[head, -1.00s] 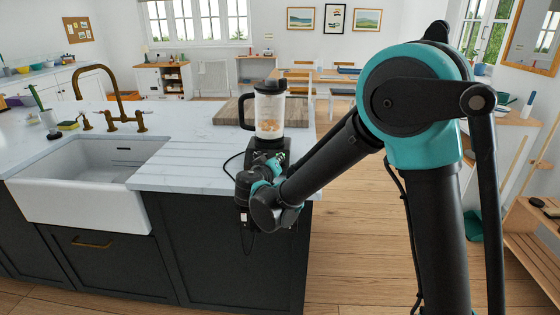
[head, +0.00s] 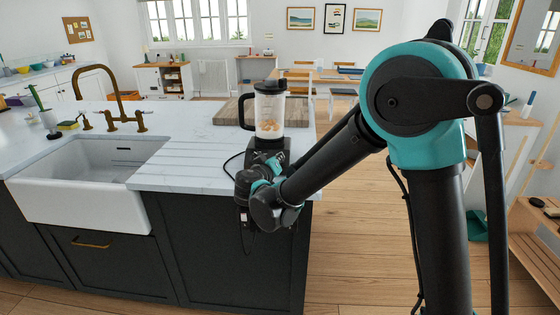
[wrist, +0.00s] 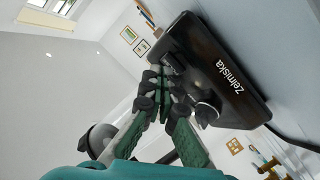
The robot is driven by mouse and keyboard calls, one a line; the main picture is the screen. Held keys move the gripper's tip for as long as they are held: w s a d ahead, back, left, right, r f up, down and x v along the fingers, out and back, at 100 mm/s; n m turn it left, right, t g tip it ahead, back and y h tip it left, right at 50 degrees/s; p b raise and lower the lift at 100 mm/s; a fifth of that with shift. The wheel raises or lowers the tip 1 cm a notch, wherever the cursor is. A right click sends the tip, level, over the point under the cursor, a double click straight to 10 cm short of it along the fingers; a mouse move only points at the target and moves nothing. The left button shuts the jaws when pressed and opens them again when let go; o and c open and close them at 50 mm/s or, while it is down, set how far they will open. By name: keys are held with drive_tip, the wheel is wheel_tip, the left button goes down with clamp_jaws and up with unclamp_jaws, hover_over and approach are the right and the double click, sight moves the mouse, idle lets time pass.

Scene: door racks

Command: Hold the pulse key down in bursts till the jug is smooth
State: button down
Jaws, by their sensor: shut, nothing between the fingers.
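The blender's clear jug (head: 269,110), with black lid and handle, stands upright on its black base (head: 268,151) at the worktop's front right. Pale and orange pieces show low in the jug. In the wrist view the tilted base (wrist: 222,70) bears the name Zelmiska, a round knob (wrist: 206,110) and a small control (wrist: 171,62) by my fingertips. My gripper (wrist: 158,78) is shut and empty, its tips close against the control face. I cannot tell whether they touch or press a key. In the head view my wrist hides the base's front and the fingers.
A wooden board (head: 228,110) lies behind the jug. A white sink (head: 85,178) and brass tap (head: 112,98) are to the left. A black cord runs from the base.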

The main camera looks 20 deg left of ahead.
drive_tip(key=shift+s+d+r, duration=0.1)
drive_tip(key=shift+s+r, duration=0.2)
drive_tip(key=shift+r, duration=0.15)
drive_tip(key=shift+r, duration=0.1)
drive_tip(key=s+r, duration=0.3)
drive_tip(key=r, duration=0.1)
drive_tip(key=shift+d, duration=0.35)
drive_tip(key=shift+f, duration=0.1)
drive_tip(key=w+d+f+m+g+h, duration=0.1)
drive_tip(key=d+f+m+g+h, duration=0.3)
drive_tip(key=d, duration=1)
drive_tip(key=w+d+f+n+g, duration=0.15)
drive_tip(key=d+f, duration=0.45)
drive_tip(key=d, duration=0.8)
drive_tip(key=s+d+f+m+g, duration=0.1)
drive_tip(key=s+d+f+g, duration=0.1)
drive_tip(key=s+d+f, duration=0.3)
drive_tip(key=s+d+f+m+g, duration=0.1)
drive_tip(key=s+d+g, duration=0.15)
drive_tip(key=d, duration=0.55)
drive_tip(key=s+d+f+m+g+y, duration=0.1)
drive_tip(key=s+d+f+y, duration=0.1)
drive_tip(key=s, duration=0.4)
drive_tip(key=s+d+f+m+g+y, duration=0.1)
drive_tip(key=s+d+f+y, duration=0.1)
drive_tip(key=s+f, duration=0.2)
drive_tip(key=shift+s+d, duration=0.15)
drive_tip(key=shift+s, duration=0.7)
